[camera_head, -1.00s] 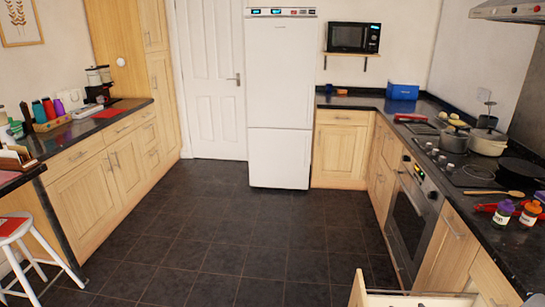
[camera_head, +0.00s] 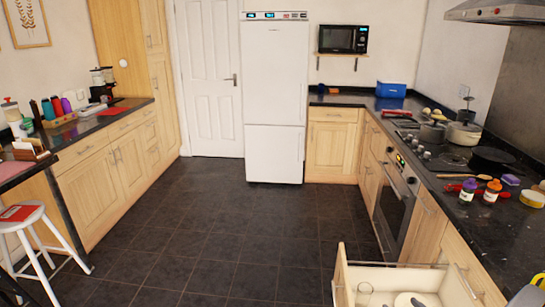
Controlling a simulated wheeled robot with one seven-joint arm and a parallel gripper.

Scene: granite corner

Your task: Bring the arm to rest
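My gripper is not in view. A small dark shape at the bottom right corner of the head view may be part of my arm, but I cannot tell. No fingers show, so I cannot see whether anything is held.
An open drawer (camera_head: 345,280) with a few items inside juts out at the lower right, below the right counter (camera_head: 470,225). The counter holds pots, a pan (camera_head: 492,160) and small bottles. A white stool (camera_head: 35,240) stands at the left. The dark floor (camera_head: 230,230) between is clear.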

